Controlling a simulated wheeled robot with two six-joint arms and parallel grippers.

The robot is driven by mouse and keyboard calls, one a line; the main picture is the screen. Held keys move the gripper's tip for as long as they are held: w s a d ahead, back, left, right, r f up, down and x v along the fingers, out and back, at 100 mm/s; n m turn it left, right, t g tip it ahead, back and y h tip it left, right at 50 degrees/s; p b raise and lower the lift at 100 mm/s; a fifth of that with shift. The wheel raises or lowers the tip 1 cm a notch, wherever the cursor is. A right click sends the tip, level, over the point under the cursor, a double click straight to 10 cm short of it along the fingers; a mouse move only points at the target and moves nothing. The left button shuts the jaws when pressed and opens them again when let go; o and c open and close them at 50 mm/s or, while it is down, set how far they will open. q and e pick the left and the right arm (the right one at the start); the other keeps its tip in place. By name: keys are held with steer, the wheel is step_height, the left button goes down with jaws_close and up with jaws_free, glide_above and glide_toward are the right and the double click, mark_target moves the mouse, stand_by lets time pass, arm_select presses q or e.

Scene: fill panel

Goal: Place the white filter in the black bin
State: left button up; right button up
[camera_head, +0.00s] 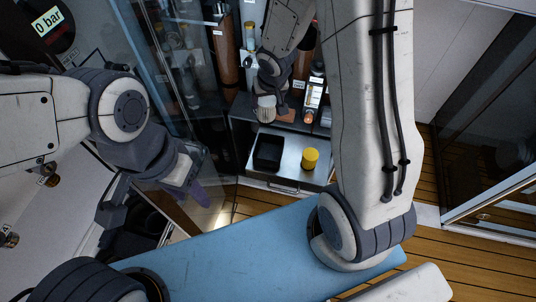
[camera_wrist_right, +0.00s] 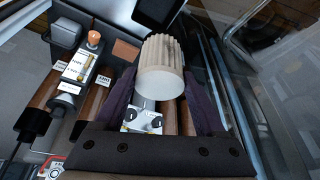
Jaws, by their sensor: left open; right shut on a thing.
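The white ribbed filter (camera_head: 265,109) is in my right gripper (camera_head: 266,92), at the top middle of the head view. In the right wrist view the filter (camera_wrist_right: 163,72) sits between the two dark fingers of the right gripper (camera_wrist_right: 163,88), which is shut on it. The black bin (camera_head: 267,152) stands on a metal drawer or tray (camera_head: 288,170). In the head view the filter appears above the bin, apart from it. My left gripper (camera_head: 152,203) is open and empty at the left, fingers spread. The bin's inside is dark.
A yellow cylinder (camera_head: 310,159) stands right of the bin on the same tray. A shelf behind holds bottles and an orange-capped device (camera_head: 309,112). A glass door (camera_head: 165,60) is at the left. A blue surface (camera_head: 240,255) lies in front.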

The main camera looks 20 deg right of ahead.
steer(key=n+b, duration=0.2)
steer(key=b, duration=1.1)
glide_above(269, 156)
step_height(269, 156, down, 21)
steer(key=shift+d+f+b, duration=0.1)
steer(key=shift+f+b, duration=0.4)
steer(key=shift+f, duration=1.4)
steer(key=shift+f, duration=0.1)
steer(key=o, duration=1)
steer(key=shift+f, duration=0.1)
steer(key=shift+o, duration=0.7)
